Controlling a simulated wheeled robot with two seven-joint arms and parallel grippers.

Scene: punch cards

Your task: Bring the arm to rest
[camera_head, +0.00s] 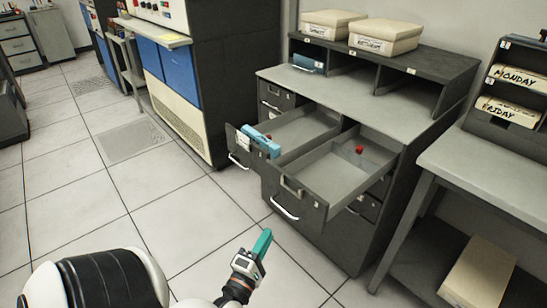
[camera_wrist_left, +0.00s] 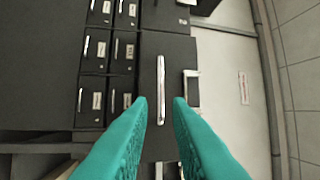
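My left gripper (camera_head: 262,243) has teal fingers and hangs over the tiled floor in front of the dark cabinet in the head view. In the left wrist view, its two fingers (camera_wrist_left: 160,104) stand apart with nothing between them. A drawer front with a long upright-looking metal handle (camera_wrist_left: 161,90) shows beyond the gap, and the fingers appear apart from it. My left arm comes in from the lower left of the head view. My right gripper is not in view.
Two drawers of the dark cabinet stand open; the nearer drawer (camera_head: 325,178) holds a small red thing (camera_head: 359,150). A blue object (camera_head: 258,140) sits at the other drawer's front. Two pale boxes (camera_head: 384,37) lie on top. A grey table (camera_head: 490,170) stands right. Open floor (camera_head: 140,190) lies left.

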